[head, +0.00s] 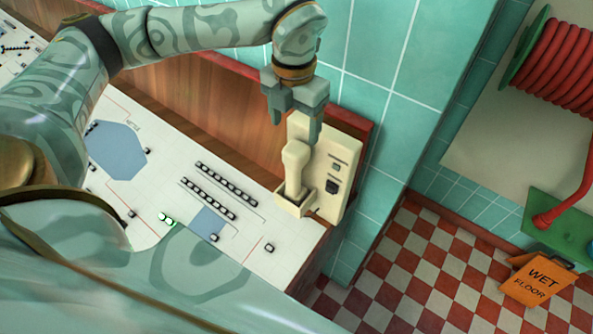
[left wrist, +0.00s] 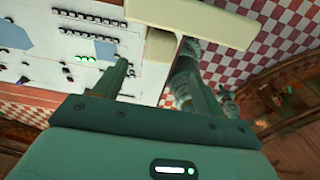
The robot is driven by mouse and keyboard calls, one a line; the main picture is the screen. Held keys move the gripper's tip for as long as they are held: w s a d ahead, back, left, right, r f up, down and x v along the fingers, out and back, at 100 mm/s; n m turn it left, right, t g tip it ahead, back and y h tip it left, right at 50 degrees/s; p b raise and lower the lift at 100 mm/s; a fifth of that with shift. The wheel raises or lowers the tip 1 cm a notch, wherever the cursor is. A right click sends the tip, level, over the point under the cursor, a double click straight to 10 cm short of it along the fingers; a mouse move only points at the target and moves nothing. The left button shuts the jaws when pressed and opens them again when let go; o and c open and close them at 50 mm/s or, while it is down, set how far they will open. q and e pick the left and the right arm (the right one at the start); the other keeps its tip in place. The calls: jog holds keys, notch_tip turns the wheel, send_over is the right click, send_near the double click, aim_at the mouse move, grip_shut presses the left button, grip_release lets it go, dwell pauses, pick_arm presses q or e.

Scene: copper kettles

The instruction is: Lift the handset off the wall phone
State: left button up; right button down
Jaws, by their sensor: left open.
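The cream wall phone (head: 337,160) is mounted at the end of the control desk, against the teal tiles. Its cream handset (head: 296,165) stands upright in the cradle (head: 291,202) on its front. My left gripper (head: 295,127) is open just above the handset's top end, fingers pointing down. In the left wrist view the handset's end (left wrist: 160,48) shows beyond and between the spread fingers of my left gripper (left wrist: 155,60), with the phone's body (left wrist: 205,18) behind. Whether a finger touches the handset I cannot tell. My right gripper is not recognisable in either view.
A white control desk (head: 150,195) with rows of dark switches and a lit green button lies left of the phone. Wood panelling (head: 215,110) and tiled wall stand behind. A red hose reel (head: 555,65) and orange wet-floor sign (head: 538,280) are at right, over a checkered floor.

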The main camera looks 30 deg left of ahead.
aim_at(295, 148)
pick_arm(q)
notch_tip(295, 148, down, 3)
jog(key=shift+w+f, duration=0.15)
jog(key=shift+f, duration=0.2)
jog(key=shift+f+p, duration=0.35)
notch_tip(295, 148, down, 4)
jog(key=shift+r+p, duration=0.15)
jog(key=shift+p, duration=0.6)
jog(key=shift+f, duration=0.5)
jog(key=c, duration=1.5)
jog(key=shift+r, duration=0.15)
jog(key=shift+c, duration=0.2)
